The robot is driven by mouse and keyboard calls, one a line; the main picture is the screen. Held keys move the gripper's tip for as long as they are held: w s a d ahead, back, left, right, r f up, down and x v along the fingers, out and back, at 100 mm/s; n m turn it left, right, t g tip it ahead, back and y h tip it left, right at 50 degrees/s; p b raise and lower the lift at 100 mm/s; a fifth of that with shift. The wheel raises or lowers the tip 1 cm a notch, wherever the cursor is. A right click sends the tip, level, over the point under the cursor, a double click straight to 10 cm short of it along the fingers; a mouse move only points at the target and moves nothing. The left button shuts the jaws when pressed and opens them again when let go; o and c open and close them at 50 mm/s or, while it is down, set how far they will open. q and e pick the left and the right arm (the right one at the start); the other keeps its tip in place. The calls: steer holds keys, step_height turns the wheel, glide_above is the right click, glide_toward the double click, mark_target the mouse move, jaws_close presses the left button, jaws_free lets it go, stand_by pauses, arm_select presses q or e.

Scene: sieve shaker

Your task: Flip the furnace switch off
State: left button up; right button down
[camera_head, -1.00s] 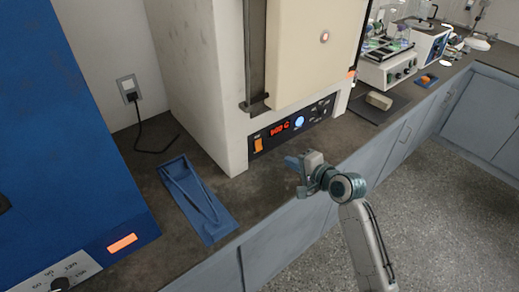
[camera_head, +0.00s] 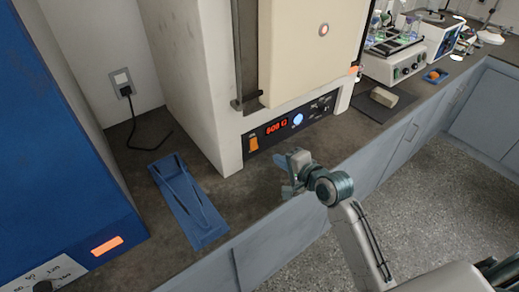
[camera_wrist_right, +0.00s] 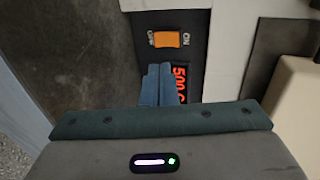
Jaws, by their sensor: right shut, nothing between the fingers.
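The cream furnace (camera_head: 192,75) stands on the bench. Its dark front panel (camera_head: 318,111) carries an orange rocker switch (camera_head: 254,144) and a lit red display (camera_head: 276,127). In the right wrist view the orange switch (camera_wrist_right: 166,39) lies between two labels, with ON on the right. I cannot tell which side of the rocker is pressed. My right gripper (camera_head: 280,163) is shut and empty, in front of the panel and right of the switch, apart from it. Its blue fingers (camera_wrist_right: 157,85) point toward the panel and cover part of the display. My left gripper is not in view.
A blue tray (camera_head: 207,234) with tongs (camera_head: 190,187) lies on the bench left of the furnace. A blue appliance (camera_head: 60,130) stands at far left. A wall outlet (camera_head: 121,83) with a black cord is behind. A shaker (camera_head: 392,66) stands to the right.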

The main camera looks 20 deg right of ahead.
mark_target(254, 147)
steer(key=p+x, duration=0.1)
steer(key=x, duration=0.8)
steer(key=shift+w+a, duration=0.1)
steer(key=shift+w, duration=0.25)
steer(key=shift+w+a+f+p, duration=0.2)
steer(key=shift+w+f+p, duration=0.1)
steer(key=shift+w, duration=0.15)
